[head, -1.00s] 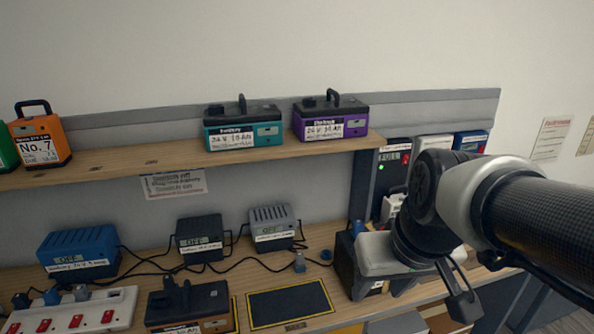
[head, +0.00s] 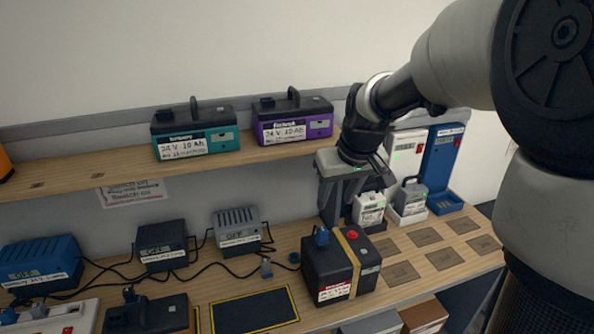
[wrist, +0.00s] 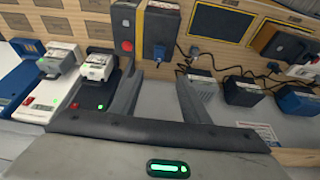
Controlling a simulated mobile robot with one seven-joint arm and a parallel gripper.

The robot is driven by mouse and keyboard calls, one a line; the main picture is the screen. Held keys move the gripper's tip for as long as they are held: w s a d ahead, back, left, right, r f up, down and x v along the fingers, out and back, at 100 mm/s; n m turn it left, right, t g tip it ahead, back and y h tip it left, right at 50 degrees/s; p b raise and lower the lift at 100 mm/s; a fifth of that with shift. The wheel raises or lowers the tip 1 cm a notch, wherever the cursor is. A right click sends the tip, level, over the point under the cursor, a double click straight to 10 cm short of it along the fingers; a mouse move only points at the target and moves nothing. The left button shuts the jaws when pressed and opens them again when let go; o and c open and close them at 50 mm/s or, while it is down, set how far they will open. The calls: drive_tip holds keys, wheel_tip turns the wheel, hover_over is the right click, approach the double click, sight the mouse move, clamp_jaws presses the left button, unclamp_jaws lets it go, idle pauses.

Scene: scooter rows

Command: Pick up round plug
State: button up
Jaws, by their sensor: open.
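Which plug is the round one I cannot tell for sure. A small grey plug (head: 266,268) stands on the bench at the end of a cable, in front of the grey charger; it also shows in the wrist view (wrist: 193,51). A small round blue piece (head: 293,257) lies beside it. My gripper (head: 341,212) is open, empty and pointing down, above and behind this battery. Its fingers also show in the wrist view (wrist: 160,80).
The shelf above holds a teal battery (head: 194,130) and a purple battery (head: 292,118), close left of my gripper. White and blue chargers (head: 443,160) stand to the right. A blue charger (head: 40,262) and a dark charger (head: 162,245) stand left. Marked bench squares (head: 424,237) are empty.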

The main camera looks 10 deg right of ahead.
drive_tip(key=b, duration=0.1)
hover_over(324, 231)
wheel_tip(324, 231, down, 10)
wheel_tip(324, 231, down, 5)
drive_tip(key=shift+s+f, duration=0.1)
drive_tip(key=shift+s, duration=0.05)
drive_tip(key=shift+w+f, duration=0.2)
drive_tip(key=shift+f, duration=0.15)
clamp_jaws()
